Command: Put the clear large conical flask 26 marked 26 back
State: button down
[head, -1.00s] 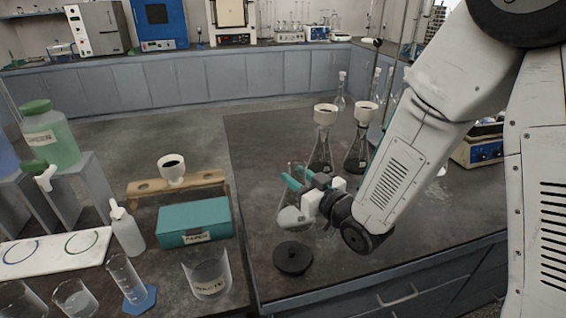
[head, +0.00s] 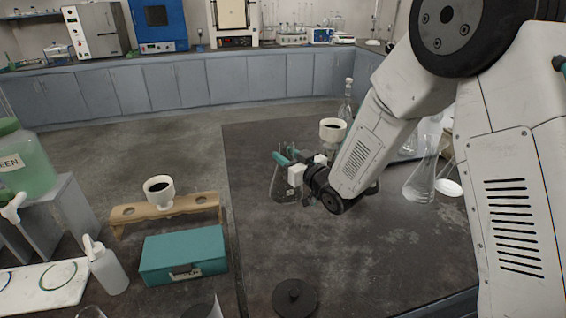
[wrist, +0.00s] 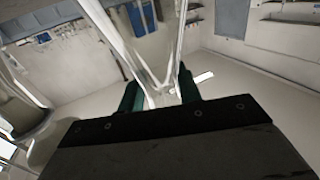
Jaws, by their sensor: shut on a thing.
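My gripper (head: 283,161) has teal fingertips and is shut on a clear conical flask (head: 284,186), which looks upright over the dark bench. I cannot tell whether its base touches the bench top, and no number is readable on it. In the wrist view the flask's clear glass (wrist: 150,45) rises between the two teal fingers (wrist: 160,95). A white funnel (head: 332,130) stands just behind my gripper, and what is under it is mostly hidden by my arm.
A black round disc (head: 295,297) lies on the dark bench (head: 370,255) at the front. Clear flasks (head: 423,175) stand right of my arm, beside a white dish (head: 448,187). To the left are a teal box (head: 183,256) and a wooden funnel rack (head: 205,201). The bench between has free room.

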jog(key=w, duration=0.1)
jog(key=w+a, duration=0.1)
jog(key=w, duration=0.1)
jog(key=shift+w+f, duration=0.15)
jog(key=shift+w, duration=0.05)
jog(key=shift+f, duration=1.85)
jog(key=c, duration=1)
grip_release()
jog(key=shift+o, duration=0.2)
